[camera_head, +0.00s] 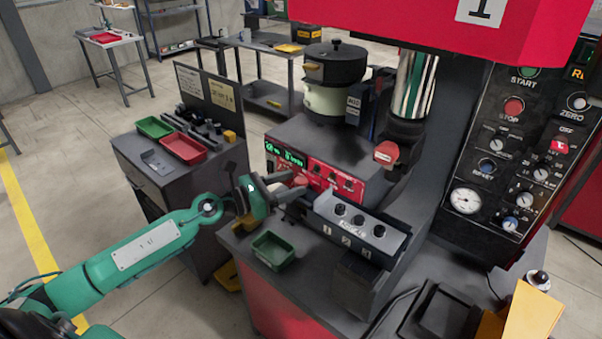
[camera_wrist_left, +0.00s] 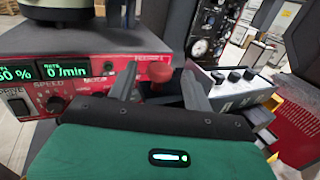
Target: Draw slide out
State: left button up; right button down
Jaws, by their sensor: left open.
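My left gripper (camera_head: 290,187) is at the front of the feeder unit, coming in from the left, with its fingers pointing at the machine. In the left wrist view, its two dark fingers (camera_wrist_left: 159,74) are open. A red round knob (camera_wrist_left: 158,82) shows between them, apparently on a dark part at the right end of the red control panel. I cannot tell whether the fingers touch the knob. The slide itself is not clearly seen; the fingers and wrist hide much of the area below the knob. My right gripper is not in view.
The red feeder panel (camera_head: 318,174) with green digits is just behind the gripper. A grey box (camera_head: 358,226) with several black knobs stands to its right. A green tray (camera_head: 272,250) sits below on the bench. The bowl feeder (camera_head: 332,98) stands above.

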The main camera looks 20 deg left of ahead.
aim_at(301, 179)
pick_arm(q)
jog(key=shift+p+x, duration=0.7)
jog(key=shift+x, duration=1.05)
grip_shut()
